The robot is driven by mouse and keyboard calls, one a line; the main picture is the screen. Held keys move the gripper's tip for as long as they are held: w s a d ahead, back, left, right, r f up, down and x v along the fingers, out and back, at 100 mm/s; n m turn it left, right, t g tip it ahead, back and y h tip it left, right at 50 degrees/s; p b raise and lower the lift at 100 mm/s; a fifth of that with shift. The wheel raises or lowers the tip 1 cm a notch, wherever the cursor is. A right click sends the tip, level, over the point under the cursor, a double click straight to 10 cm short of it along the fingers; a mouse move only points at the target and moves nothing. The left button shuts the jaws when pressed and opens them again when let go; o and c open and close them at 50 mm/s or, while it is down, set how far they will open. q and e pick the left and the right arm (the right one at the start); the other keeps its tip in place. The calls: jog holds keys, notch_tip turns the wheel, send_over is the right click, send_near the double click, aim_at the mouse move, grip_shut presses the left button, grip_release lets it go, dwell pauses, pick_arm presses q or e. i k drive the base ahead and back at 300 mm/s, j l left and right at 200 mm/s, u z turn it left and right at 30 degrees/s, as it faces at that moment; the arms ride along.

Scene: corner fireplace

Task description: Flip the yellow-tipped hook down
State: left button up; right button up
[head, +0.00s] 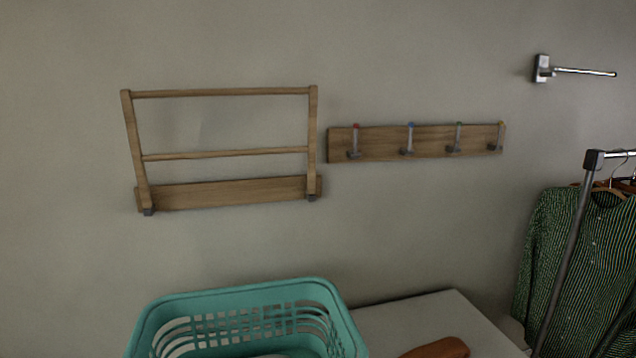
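A wooden hook rail (432,141) is fixed to the wall right of the middle. It bears several metal hooks, all standing up against the board, with red, blue, green and yellow tips from left to right. The yellow-tipped hook (499,136) is the one at the far right end of the rail; its tip is small and looks yellow-orange. Neither of my grippers is in the head view, so I cannot see whether they are open or shut.
A wooden rack (228,193) hangs on the wall at left. A teal basket (245,292) and a pale surface (455,315) with a brown object (438,348) are below. A clothes rack (568,262) with striped garments (540,225) stands right, under a wall rod (585,71).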

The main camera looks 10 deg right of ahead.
aim_at(502, 123)
jog(key=z, duration=1.4)
jog(key=u, duration=1)
jog(key=l+u, duration=0.35)
jog(key=i+l+u, duration=0.1)
jog(key=l+u, duration=0.45)
jog(key=u, duration=0.2)
jog(key=k+l+u, duration=0.1)
jog(key=l+u, duration=0.15)
jog(key=l, duration=0.25)
jog(key=k+l+u, duration=0.1)
jog(key=l+u, duration=0.2)
jog(key=l, duration=0.2)
jog(key=k+l, duration=0.1)
jog(key=l, duration=0.25)
jog(key=k+l+u, duration=0.15)
jog(key=l, duration=0.2)
jog(key=k+l, duration=0.1)
jog(key=l, duration=0.25)
jog(key=k+l, duration=0.15)
jog(key=l, duration=0.25)
jog(key=k+l, duration=0.15)
jog(key=l, duration=0.25)
jog(key=k+l, duration=0.15)
jog(key=l, duration=0.2)
jog(key=l+u, duration=0.05)
